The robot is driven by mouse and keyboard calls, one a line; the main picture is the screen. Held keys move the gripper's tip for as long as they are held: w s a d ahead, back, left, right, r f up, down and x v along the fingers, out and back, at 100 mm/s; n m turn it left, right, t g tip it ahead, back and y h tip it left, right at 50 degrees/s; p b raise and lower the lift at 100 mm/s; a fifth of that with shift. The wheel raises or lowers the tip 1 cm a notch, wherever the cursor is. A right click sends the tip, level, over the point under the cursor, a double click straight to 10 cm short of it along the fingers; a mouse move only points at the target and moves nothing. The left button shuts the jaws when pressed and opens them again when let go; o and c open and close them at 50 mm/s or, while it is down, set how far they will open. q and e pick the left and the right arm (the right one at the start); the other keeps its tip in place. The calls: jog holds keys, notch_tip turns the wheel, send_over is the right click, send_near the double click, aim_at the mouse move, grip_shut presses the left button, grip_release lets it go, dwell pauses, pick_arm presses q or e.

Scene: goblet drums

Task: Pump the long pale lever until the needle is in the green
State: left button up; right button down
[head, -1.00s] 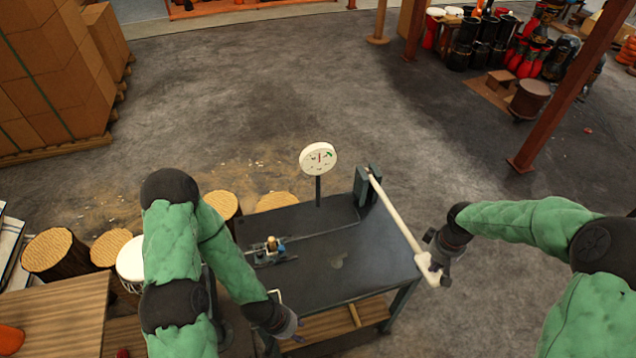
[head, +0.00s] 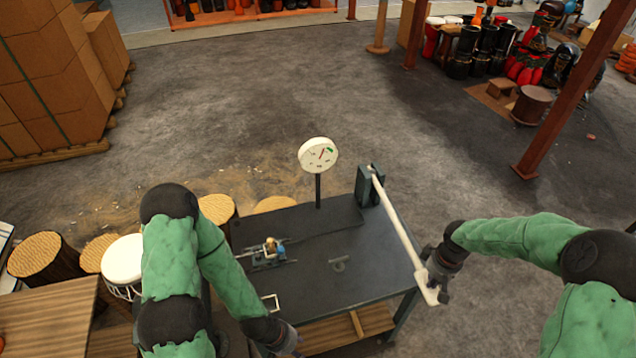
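The long pale lever (head: 398,222) runs from a dark pivot block (head: 370,186) at the table's back right down to the right front corner. My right gripper (head: 436,278) is at the lever's near end and appears closed around it; the fingertips are partly hidden.
The dark table (head: 340,300) carries a small clamp-like fixture (head: 268,252) with a brass-coloured part. Log stumps (head: 42,255) and a white drum (head: 124,262) stand to the left. Stacked boxes (head: 60,80) are at the far left.

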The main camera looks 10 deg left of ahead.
notch_tip(320, 180, down, 6)
jog(key=b, duration=0.3)
jog(key=shift+w+a+r+b, duration=0.1)
jog(key=shift+r+b, duration=0.05)
jog(key=shift+b, duration=0.25)
notch_tip(320, 180, up, 19)
jog(key=s+p, duration=0.1)
jog(key=p, duration=1.2)
jog(key=shift+d, duration=0.3)
notch_tip(320, 180, up, 5)
jog(key=p, duration=0.3)
jog(key=shift+p, duration=0.4)
